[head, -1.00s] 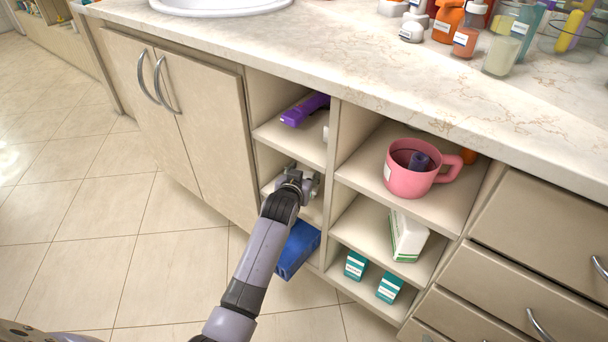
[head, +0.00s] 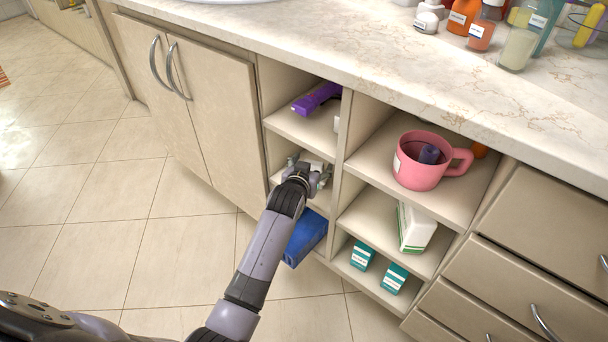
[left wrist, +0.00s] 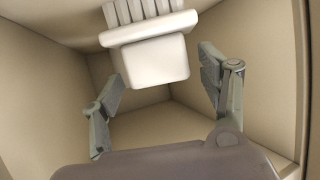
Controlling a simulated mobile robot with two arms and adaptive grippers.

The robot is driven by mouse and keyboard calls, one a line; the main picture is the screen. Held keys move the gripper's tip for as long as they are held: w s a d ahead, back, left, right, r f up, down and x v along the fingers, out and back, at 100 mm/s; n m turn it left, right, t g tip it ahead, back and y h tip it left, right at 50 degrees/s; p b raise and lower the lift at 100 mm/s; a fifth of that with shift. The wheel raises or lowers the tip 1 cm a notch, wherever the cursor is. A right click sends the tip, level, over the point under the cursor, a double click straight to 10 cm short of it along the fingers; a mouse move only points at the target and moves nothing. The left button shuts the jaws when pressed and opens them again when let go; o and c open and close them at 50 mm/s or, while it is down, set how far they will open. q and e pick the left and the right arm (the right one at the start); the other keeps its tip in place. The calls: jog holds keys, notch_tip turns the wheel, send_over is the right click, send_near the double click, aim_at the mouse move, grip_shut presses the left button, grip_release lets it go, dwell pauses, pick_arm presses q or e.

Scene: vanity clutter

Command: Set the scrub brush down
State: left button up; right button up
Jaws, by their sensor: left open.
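The scrub brush (left wrist: 152,62) is white, with a blocky body and thick bristles at the top of the left wrist view. It is inside a beige shelf compartment. My left gripper (left wrist: 158,78) is open, with one finger on each side of the brush and visible gaps between them. In the head view my left gripper (head: 310,178) reaches into the middle compartment of the left shelf column, and my wrist hides most of what is there. My right gripper is not in view.
A purple item (head: 316,98) lies on the shelf above. A blue box (head: 305,238) is below my gripper. A pink mug (head: 420,165), a white-green box (head: 414,228) and teal boxes (head: 362,255) stand in the right column. Bottles crowd the countertop (head: 400,75).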

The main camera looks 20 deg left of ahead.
pick_arm(q)
jog(key=p+v, duration=0.1)
jog(key=v, duration=0.2)
jog(key=shift+s+r, duration=0.2)
jog(key=shift+s, duration=0.05)
jog(key=s+f+m+g, duration=0.1)
jog(key=s+f+g, duration=0.1)
jog(key=s, duration=1)
jog(key=s+f+g+p, duration=0.1)
jog(key=s+g, duration=0.3)
jog(key=s, duration=0.8)
jog(key=s+f+m+g+h, duration=0.1)
jog(key=s+f+g, duration=0.2)
jog(key=s, duration=0.9)
jog(key=shift+s+a+m+g+p, duration=0.3)
jog(key=shift+s+a+g+p, duration=0.1)
jog(key=shift+a+g, duration=0.1)
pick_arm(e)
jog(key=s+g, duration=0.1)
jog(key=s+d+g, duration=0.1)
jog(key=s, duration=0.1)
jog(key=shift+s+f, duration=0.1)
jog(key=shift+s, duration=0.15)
